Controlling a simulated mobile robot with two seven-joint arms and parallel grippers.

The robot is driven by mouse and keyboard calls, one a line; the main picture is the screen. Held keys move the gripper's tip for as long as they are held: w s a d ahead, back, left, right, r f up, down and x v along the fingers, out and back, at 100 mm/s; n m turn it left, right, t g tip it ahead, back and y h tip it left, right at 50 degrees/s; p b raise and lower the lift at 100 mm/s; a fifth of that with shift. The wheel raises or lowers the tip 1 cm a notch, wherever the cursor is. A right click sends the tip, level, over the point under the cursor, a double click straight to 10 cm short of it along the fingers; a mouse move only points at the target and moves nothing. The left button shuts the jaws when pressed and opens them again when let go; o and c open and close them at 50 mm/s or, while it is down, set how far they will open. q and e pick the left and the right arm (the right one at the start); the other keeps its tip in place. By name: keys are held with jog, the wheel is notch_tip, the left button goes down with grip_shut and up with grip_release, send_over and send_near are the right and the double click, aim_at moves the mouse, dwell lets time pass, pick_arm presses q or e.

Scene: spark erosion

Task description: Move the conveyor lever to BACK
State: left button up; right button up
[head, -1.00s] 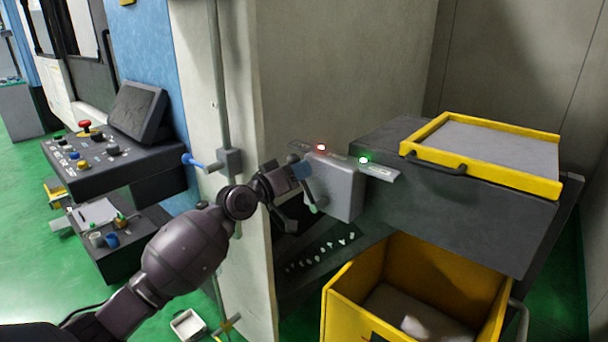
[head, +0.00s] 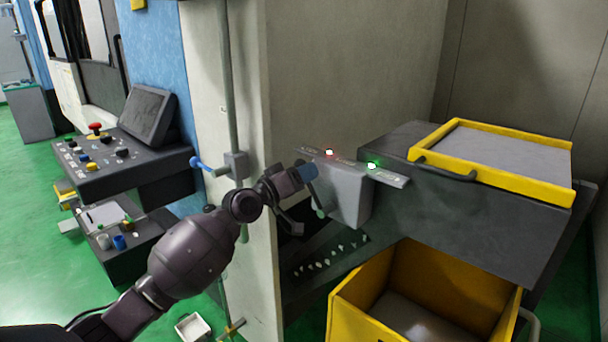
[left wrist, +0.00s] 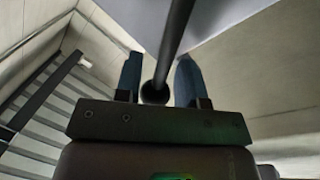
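The conveyor lever (head: 319,205) is a thin rod with a pale greenish end on the left of a grey control box (head: 350,195) in the head view. It hangs downward, tilted slightly. In the left wrist view the dark rod (left wrist: 175,40) runs between the fingers. My left gripper (head: 308,172) is at the lever's upper part. Its two blue fingers (left wrist: 158,78) stand on either side of the rod with gaps showing, so it looks open around the lever. The lever's pivot is partly hidden by the gripper. My right gripper is not in view.
A label plate with a red light (head: 328,152) and a green light (head: 372,164) tops the box; its lettering is too small to read. A yellow bin (head: 350,312) stands below. A pale wall column (head: 255,240) is close behind my left arm.

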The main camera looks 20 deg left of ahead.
pick_arm(q)
jog(key=v, duration=1.1)
jog(key=shift+b, duration=0.3)
jog(key=shift+w, duration=0.15)
jog(key=s+d+f+m+g+y, duration=0.1)
jog(key=s+f+m+y, duration=0.15)
jog(key=s+f, duration=0.6)
jog(key=s+f+m+g+y, duration=0.1)
jog(key=s+f+m+y, duration=0.2)
jog(key=f, duration=1)
jog(key=s+d+f+n+g+y, duration=0.1)
jog(key=s+f+g+y, duration=0.1)
jog(key=s+f, duration=0.5)
jog(key=s+d+f+n+g+y, duration=0.1)
jog(key=s+f+n+g+y, duration=0.1)
jog(key=s+f, duration=0.5)
jog(key=s, duration=0.5)
jog(key=shift+f, duration=0.15)
